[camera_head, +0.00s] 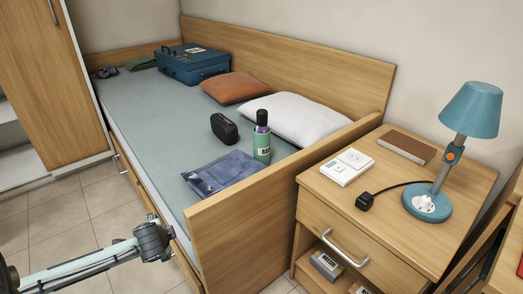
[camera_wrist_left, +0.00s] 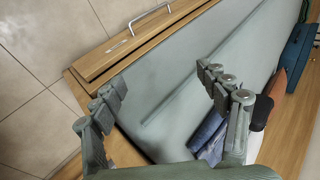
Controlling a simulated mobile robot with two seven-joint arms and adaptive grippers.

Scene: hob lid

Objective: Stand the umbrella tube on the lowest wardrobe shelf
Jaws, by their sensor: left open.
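The umbrella tube (camera_head: 262,148), a green cylinder with a white label and a dark purple top poking out, stands upright on the bed near the white pillow. The wardrobe (camera_head: 48,75) is at the far left; a low white wardrobe shelf (camera_head: 20,167) shows partly, cut by the picture edge. My left gripper (camera_head: 158,238) is in front of the bed's near left side, well apart from the tube. In the left wrist view my left gripper (camera_wrist_left: 160,84) is open and empty, its fingers spread over the bed edge. I cannot make out the tube there. My right gripper is not in view.
On the bed (camera_head: 150,120) lie a blue folded item (camera_head: 222,172), a black case (camera_head: 224,129), a white pillow (camera_head: 297,118), an orange pillow (camera_head: 235,87) and a blue suitcase (camera_head: 192,64). The bed's footboard (camera_head: 250,215) and the nightstand (camera_head: 365,235) with a lamp (camera_head: 470,112) stand close by.

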